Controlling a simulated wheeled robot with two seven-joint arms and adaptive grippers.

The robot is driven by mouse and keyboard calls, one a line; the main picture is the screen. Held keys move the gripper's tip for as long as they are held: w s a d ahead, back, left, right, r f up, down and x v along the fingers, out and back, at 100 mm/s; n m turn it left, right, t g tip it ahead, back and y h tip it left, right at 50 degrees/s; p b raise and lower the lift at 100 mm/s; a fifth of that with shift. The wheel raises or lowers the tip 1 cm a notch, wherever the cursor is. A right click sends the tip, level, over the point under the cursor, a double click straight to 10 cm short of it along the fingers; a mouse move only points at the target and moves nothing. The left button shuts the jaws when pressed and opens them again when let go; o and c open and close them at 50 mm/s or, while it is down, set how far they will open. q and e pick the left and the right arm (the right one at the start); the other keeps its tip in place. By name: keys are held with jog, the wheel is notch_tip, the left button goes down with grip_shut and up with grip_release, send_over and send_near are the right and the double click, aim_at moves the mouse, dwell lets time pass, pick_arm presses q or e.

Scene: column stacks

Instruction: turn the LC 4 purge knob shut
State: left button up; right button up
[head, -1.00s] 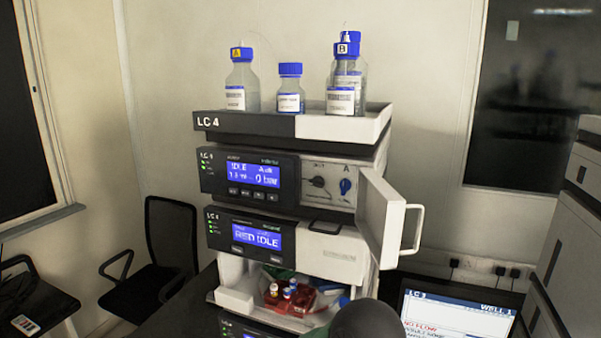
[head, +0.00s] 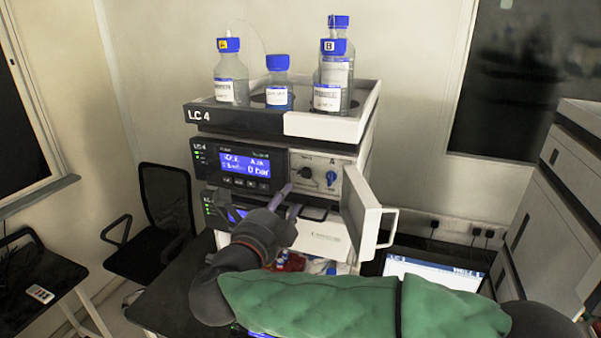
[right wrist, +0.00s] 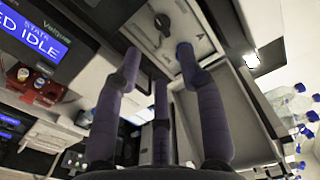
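The LC 4 pump unit (head: 240,165) shows a lit blue display reading 0 bar. Its right panel, behind an open white door, carries a black knob (head: 305,173) and a blue knob (head: 331,178); their labels are too small to tell which is the purge knob. The black knob also shows in the right wrist view (right wrist: 163,22). My right gripper (head: 285,200) is just below and left of the knobs. In the right wrist view its fingers (right wrist: 158,62) are spread, with nothing between them, pointing toward the panel. My left gripper is not in view.
The open door (head: 362,215) with its handle stands out to the right of the panel. Bottles with blue caps (head: 278,88) stand in the top tray (head: 235,117). A screen (head: 440,272) is at lower right; a chair (head: 165,215) is at left.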

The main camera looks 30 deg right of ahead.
aim_at(300, 179)
jog(key=p+x, duration=0.2)
jog(key=x, duration=0.8)
jog(key=shift+w+d, duration=0.15)
jog(key=shift+w, duration=0.15)
jog(key=shift+f, duration=0.1)
grip_shut()
